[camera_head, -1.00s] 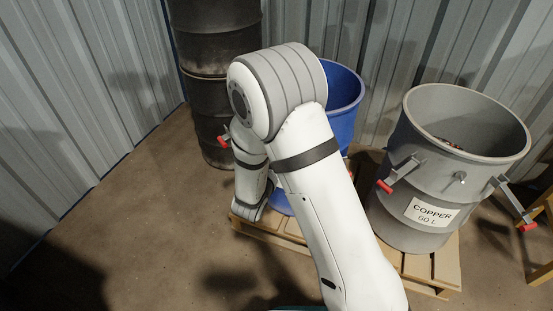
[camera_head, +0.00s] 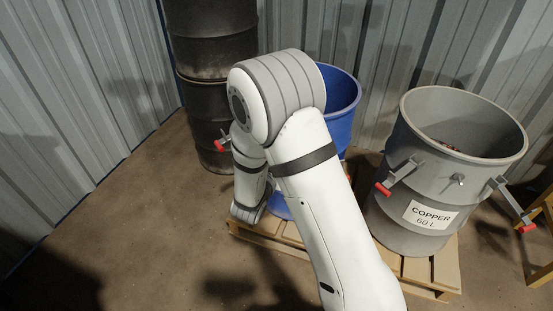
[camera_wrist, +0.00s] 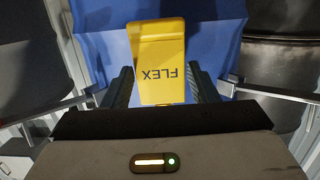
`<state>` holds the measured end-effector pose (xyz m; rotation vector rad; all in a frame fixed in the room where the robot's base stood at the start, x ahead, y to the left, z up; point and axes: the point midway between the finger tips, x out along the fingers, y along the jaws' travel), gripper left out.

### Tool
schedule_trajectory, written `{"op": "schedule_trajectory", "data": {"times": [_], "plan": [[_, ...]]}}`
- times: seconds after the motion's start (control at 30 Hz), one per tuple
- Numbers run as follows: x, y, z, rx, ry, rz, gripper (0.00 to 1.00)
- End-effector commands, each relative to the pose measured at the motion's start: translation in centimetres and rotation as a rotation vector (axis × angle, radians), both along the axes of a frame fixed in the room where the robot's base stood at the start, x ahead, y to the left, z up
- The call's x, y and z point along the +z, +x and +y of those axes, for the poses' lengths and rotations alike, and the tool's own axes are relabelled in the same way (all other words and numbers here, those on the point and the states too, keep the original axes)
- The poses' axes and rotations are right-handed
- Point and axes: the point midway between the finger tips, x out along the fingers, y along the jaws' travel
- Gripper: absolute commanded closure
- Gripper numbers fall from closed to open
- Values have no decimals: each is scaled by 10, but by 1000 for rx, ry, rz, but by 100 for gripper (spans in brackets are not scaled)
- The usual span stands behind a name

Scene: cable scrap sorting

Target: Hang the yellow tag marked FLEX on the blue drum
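The yellow FLEX tag (camera_wrist: 164,58) is in the middle of the wrist view, its lettering upside down there. My gripper (camera_wrist: 163,80) has one finger along each side of it. The fingertips appear to touch the tag's side edges, so it looks held. The tag's far end is bent and lies in front of the blue drum (camera_wrist: 215,45). I cannot tell whether the tag touches the drum. In the head view, the open blue drum (camera_head: 341,100) stands on a pallet, partly hidden behind my arm. My gripper and the tag are hidden there.
A grey drum (camera_head: 392,195) labelled COPPER 60 L stands to the right on the pallet (camera_head: 418,272), its red-ended clamps sticking out. Stacked black drums (camera_head: 213,110) stand behind on the left. Corrugated walls close the corner. The floor (camera_head: 140,225) at left is clear.

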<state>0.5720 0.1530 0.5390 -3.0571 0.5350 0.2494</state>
Motion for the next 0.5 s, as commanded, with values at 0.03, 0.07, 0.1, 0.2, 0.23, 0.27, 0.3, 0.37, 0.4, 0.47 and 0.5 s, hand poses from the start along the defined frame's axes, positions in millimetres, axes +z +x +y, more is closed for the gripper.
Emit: {"op": "schedule_trajectory", "data": {"times": [0.03,0.07,0.1,0.2,0.23,0.27,0.3,0.37,0.4,0.47,0.5], "plan": [[0,0,0,0,0,0,42],[0,0,0,0,0,0,40],[0,0,0,0,0,0,37],[0,0,0,-1,0,0,29],[0,0,0,-1,0,0,26],[0,0,0,-1,0,0,26],[0,0,0,-1,0,0,26],[0,0,0,-1,0,0,26],[0,0,-1,-1,0,0,26],[0,-1,0,-1,0,0,26],[1,-2,1,0,-1,0,26]]}}
